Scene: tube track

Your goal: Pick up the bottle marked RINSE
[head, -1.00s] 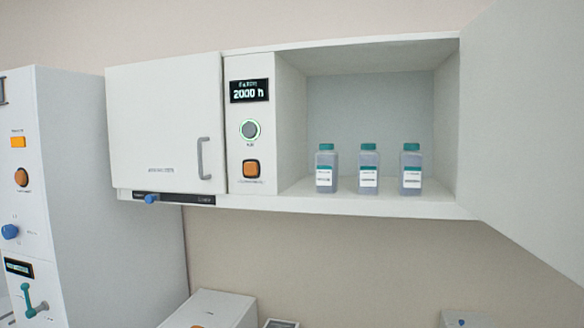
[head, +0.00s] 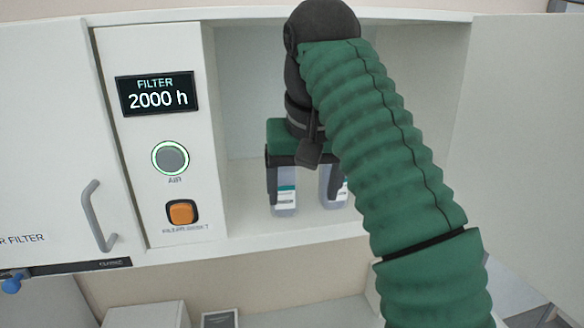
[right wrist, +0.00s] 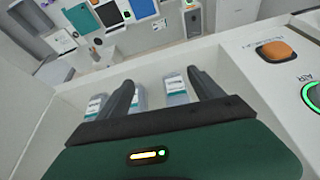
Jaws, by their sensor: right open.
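Bottles with white and teal labels stand on the shelf of the open cabinet (head: 245,215). In the head view the left bottle (head: 286,202) and part of a second bottle (head: 339,196) show below my right gripper (head: 299,192); I cannot read which is RINSE. The gripper is open, with its fingers pointing down in front of these two. In the right wrist view three bottles show: one near the right finger (right wrist: 177,90), a middle one (right wrist: 140,97) and one outside the left finger (right wrist: 95,106). My right arm hides the third in the head view. My left gripper is out of view.
A control panel with a FILTER display (head: 157,94), a green-ringed AIR button (head: 170,158) and an orange button (head: 182,212) borders the opening on the left. The open cabinet door (head: 520,130) stands on the right. A closed door with a grey handle (head: 97,215) is further left.

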